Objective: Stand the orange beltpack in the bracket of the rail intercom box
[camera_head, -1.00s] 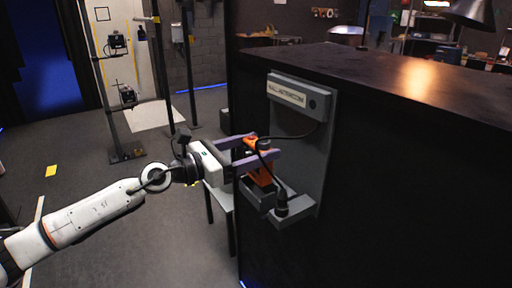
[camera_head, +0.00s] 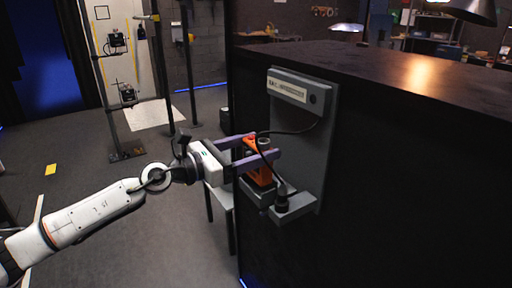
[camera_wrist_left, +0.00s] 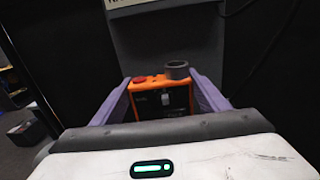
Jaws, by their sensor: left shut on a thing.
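My left gripper (camera_head: 258,149) is shut on the orange beltpack (camera_head: 259,177), its purple fingers on either side of it. The beltpack is roughly upright, with its lower end at the grey bracket (camera_head: 255,194); whether it rests on the bracket floor is hidden. In the left wrist view the beltpack (camera_wrist_left: 147,98) sits between the fingers, showing a red button and a grey ring on top. The rail intercom box (camera_head: 296,93) is a grey unit with a pale label, mounted on a backplate above the bracket. My right gripper is not in view.
A black cable runs from the intercom box past the beltpack to a black plug (camera_head: 282,196) at the grey ledge (camera_head: 297,207). The black counter (camera_head: 420,190) fills the right side. A white stool (camera_head: 221,195) stands below my gripper.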

